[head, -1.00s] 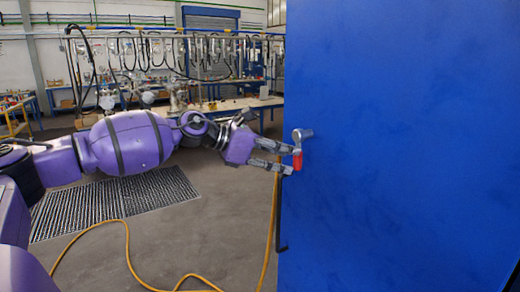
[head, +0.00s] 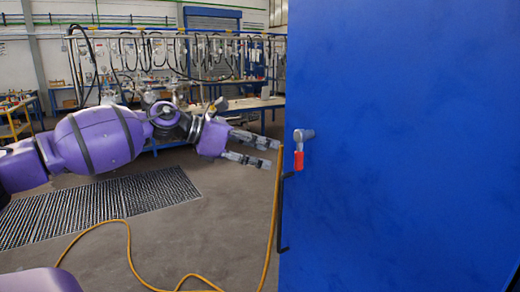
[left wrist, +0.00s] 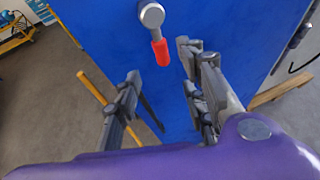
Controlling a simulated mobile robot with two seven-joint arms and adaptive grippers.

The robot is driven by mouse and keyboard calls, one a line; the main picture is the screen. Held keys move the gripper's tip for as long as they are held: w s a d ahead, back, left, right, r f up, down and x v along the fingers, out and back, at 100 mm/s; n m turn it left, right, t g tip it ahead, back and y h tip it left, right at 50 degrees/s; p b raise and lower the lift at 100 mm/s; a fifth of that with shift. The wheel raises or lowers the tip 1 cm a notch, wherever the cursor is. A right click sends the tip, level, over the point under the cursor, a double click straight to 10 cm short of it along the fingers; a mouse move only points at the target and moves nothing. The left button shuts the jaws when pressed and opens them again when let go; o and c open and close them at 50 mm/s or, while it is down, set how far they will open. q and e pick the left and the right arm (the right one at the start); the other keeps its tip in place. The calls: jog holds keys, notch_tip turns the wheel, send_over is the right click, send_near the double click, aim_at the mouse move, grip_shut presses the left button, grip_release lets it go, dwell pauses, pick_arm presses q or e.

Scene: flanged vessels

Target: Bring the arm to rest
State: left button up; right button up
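My left arm comes in from the left in the head view. Its gripper (head: 262,150) is open and empty, to the left of a blue panel (head: 400,150). A grey lever handle with a red grip (head: 299,160) hangs on the panel near its left edge, a short gap from the fingertips. In the left wrist view the open fingers (left wrist: 160,95) show with nothing between them, and the red grip (left wrist: 162,52) hangs beyond them, pointing down. My right gripper is not in these views.
A black bar handle (head: 281,215) runs down the panel's left edge. A yellow hose (head: 130,255) lies on the floor beside a metal grating (head: 100,205). Workbenches (head: 235,105) with hanging equipment stand at the back. The floor left of the panel is otherwise clear.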

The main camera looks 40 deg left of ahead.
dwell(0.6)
